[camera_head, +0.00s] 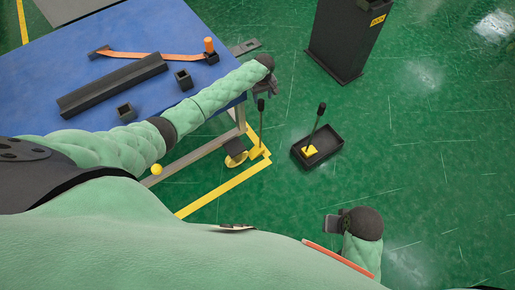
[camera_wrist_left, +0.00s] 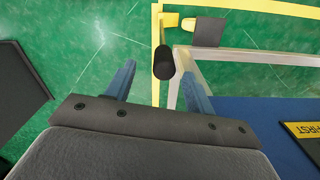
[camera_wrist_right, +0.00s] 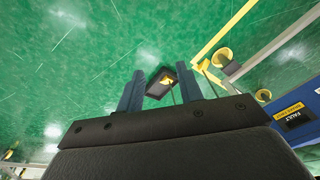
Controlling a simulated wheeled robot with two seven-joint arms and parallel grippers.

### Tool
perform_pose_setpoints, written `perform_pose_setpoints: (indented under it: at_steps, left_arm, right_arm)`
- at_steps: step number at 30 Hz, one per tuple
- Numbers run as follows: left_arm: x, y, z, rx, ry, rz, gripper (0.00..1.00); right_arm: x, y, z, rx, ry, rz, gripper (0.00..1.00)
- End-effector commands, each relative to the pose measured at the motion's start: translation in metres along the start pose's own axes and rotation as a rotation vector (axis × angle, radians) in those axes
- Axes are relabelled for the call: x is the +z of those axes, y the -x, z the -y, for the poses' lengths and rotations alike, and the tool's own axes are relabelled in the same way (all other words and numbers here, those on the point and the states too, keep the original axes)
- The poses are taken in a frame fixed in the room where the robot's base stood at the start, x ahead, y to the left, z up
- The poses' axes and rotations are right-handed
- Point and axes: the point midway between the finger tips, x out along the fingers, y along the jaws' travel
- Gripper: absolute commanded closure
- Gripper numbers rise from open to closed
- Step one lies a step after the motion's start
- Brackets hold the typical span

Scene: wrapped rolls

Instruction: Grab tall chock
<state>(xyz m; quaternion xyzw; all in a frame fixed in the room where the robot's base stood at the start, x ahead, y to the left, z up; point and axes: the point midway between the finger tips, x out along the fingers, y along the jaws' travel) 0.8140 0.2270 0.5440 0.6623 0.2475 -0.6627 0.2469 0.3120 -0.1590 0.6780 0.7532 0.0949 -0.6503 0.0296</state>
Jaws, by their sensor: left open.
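A tall-handled chock stands beside the table's wheel; its black handle (camera_head: 261,106) rises from a yellow base (camera_head: 258,151). In the left wrist view its black grip (camera_wrist_left: 164,62) shows between the fingertips, with no finger visibly touching it. My left gripper (camera_head: 267,90) is open just above this grip. A second yellow chock (camera_head: 310,150) with a long black handle (camera_head: 319,117) sits in a black tray (camera_head: 329,155) on the floor; it also shows in the right wrist view (camera_wrist_right: 168,82). My right gripper (camera_wrist_right: 160,88) is open and empty, low at the right in the head view.
A blue-topped table (camera_head: 60,75) at the left carries a long black bar (camera_head: 112,85), small black blocks (camera_head: 183,79) and an orange strap (camera_head: 150,56). A dark cabinet (camera_head: 345,38) stands at the back. Yellow lines (camera_head: 222,189) mark the green floor; the right is clear.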

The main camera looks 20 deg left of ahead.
Motion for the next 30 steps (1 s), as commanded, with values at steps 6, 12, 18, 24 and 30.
perform_pose_setpoints:
  at_steps: [6, 12, 18, 24, 30]
  left_arm:
    - [0.000, -0.018, 0.001, 0.000, -0.002, -0.001, 0.46]
    - [-0.003, -0.041, 0.007, -0.001, -0.001, 0.001, 0.46]
    - [-0.002, -0.063, 0.007, -0.001, -0.002, 0.001, 0.46]
    - [-0.003, -0.066, 0.007, 0.001, -0.003, 0.000, 0.46]
    - [-0.003, -0.066, 0.007, 0.001, -0.003, 0.000, 0.66]
  right_arm:
    - [0.004, -0.009, 0.001, -0.001, -0.001, 0.007, 0.64]
    - [0.003, -0.044, -0.005, 0.009, 0.004, 0.017, 0.64]
    - [0.002, -0.054, -0.005, 0.009, 0.003, 0.015, 0.64]
    - [0.002, -0.055, -0.005, 0.008, 0.003, 0.013, 0.64]
    - [0.001, -0.055, -0.005, 0.007, 0.003, 0.013, 0.64]
